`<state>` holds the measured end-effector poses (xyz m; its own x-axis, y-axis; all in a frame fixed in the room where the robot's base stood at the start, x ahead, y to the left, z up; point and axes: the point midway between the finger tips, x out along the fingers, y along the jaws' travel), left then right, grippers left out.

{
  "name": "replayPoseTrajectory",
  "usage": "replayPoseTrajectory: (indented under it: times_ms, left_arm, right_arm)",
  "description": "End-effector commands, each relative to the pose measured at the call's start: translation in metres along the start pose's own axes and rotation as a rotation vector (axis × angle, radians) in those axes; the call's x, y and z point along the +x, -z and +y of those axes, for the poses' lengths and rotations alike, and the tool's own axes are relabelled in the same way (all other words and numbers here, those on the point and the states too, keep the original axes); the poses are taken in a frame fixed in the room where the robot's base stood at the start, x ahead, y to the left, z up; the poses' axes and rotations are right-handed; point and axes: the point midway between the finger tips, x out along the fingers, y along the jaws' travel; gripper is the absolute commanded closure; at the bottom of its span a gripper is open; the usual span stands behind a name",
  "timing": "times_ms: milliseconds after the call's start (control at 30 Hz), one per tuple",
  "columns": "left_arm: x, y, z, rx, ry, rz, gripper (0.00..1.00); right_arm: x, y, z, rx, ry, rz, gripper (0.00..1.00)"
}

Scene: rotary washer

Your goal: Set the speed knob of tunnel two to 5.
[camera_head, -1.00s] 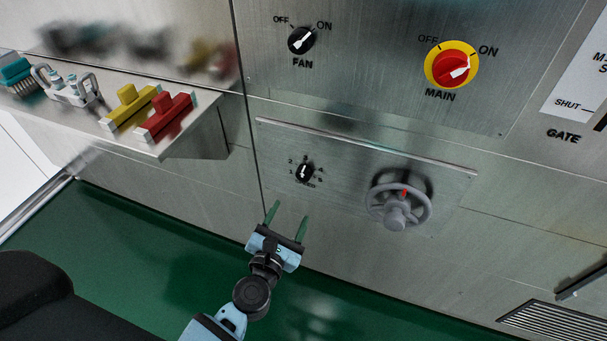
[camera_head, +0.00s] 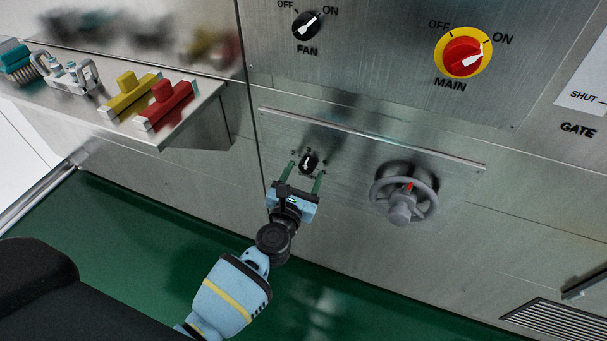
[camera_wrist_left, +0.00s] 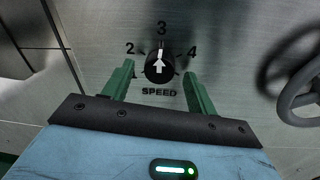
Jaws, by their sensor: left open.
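The speed knob (camera_head: 309,161) is a small black dial with a white arrow on the lower steel panel. In the left wrist view the knob (camera_wrist_left: 159,66) has its arrow pointing up at 3, with 2 and 4 to either side and SPEED printed below. The number 5 is hidden there, and 1 is partly covered by a finger. My left gripper (camera_head: 304,179) is open, its green fingers (camera_wrist_left: 158,84) either side of the knob in the picture, with gaps between. I cannot tell how far the tips are from the panel. My right gripper is not in view.
A grey handwheel (camera_head: 403,198) with a red mark sticks out right of the knob. Above are the FAN switch (camera_head: 306,27) and the red MAIN switch (camera_head: 464,56). A steel shelf (camera_head: 190,125) with brushes juts out at left. A thin ledge (camera_head: 370,138) runs above the knob.

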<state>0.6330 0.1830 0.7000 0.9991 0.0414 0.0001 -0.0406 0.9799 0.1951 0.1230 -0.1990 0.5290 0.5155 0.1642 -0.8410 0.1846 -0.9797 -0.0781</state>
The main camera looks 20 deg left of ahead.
Motion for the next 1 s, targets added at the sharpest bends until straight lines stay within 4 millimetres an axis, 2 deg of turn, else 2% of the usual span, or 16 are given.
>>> replayPoseTrajectory:
  times_ms: [367,700,1000]
  left_arm:
    - [0.0063,-0.0001,0.0002,0.000,0.000,0.000,0.42]
    - [0.0060,-0.0001,0.0002,0.000,-0.001,0.000,0.85]
    - [0.0059,0.0003,0.0002,0.030,-0.002,-0.001,0.87]
  right_arm:
    - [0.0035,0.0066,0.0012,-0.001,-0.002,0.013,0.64]
    - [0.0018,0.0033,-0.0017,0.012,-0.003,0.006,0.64]
    - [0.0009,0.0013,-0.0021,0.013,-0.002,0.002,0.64]
